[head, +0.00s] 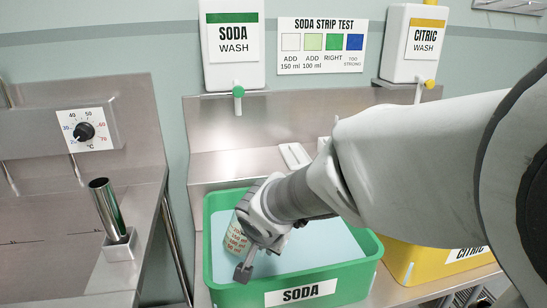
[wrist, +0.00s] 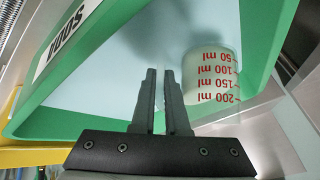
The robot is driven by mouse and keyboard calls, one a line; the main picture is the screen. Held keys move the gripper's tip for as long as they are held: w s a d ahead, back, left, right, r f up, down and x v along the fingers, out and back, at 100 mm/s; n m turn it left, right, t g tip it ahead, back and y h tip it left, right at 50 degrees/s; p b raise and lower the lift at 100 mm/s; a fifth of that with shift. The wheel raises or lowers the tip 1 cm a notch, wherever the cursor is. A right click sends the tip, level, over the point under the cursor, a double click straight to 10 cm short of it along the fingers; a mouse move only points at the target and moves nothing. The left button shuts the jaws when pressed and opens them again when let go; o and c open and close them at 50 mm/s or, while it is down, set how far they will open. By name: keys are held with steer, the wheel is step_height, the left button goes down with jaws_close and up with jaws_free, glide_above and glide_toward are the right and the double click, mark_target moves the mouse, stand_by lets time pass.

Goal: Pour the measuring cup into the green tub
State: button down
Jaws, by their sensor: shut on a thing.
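The measuring cup (head: 236,238) is clear with red ml marks. It is over the pale liquid inside the green tub (head: 318,291) labelled SODA, near the tub's left side, and looks a little tilted. In the wrist view the cup (wrist: 212,76) is close beside the right finger, its marks upside down in the picture. The green tub wall (wrist: 268,52) is beyond the cup in the wrist view.
A yellow CITRIC tub (head: 415,265) stands right of the green tub, partly behind my arm. SODA WASH (head: 232,45) and CITRIC WASH (head: 412,42) dispensers and a strip test chart (head: 320,46) are behind. A steel vat with a temperature dial (head: 85,130) and a metal tube (head: 107,208) are left.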

steer(key=p, duration=0.2)
steer(key=d+r+p, duration=0.1)
steer(key=p, duration=0.1)
steer(key=shift+w+r+y, duration=0.15)
steer(key=shift+r+y, duration=0.15)
steer(key=shift+f+g, duration=0.4)
steer(key=shift+f, duration=0.25)
steer(key=shift+r+y, duration=0.1)
steer(key=shift+y, duration=0.2)
steer(key=shift+w+d+m+p, duration=0.15)
steer(key=shift+m+p, duration=0.15)
steer(key=shift+p, duration=0.15)
steer(key=p, duration=0.3)
steer(key=shift+d+r+y, duration=0.15)
steer(key=shift+y, duration=0.15)
steer(key=p, duration=0.4)
steer(key=y+p, duration=0.1)
steer(key=p, duration=0.3)
steer(key=shift+w+d+r+g+y, duration=0.1)
steer(key=shift+r+g+y, duration=0.1)
steer(key=shift+g+y, duration=0.15)
steer(key=shift+a+r+m+g+y+p, duration=0.2)
steer(key=shift+y+p, duration=0.3)
steer(key=shift+p, duration=0.75)
steer(key=shift+r+m+g+y+p, duration=0.1)
steer(key=shift+m+g+y+p, duration=0.25)
steer(key=shift+p, duration=0.9)
steer(key=shift+a+r+y+p, duration=0.15)
steer(key=shift+r+y+p, duration=0.1)
steer(key=shift+y+p, duration=0.85)
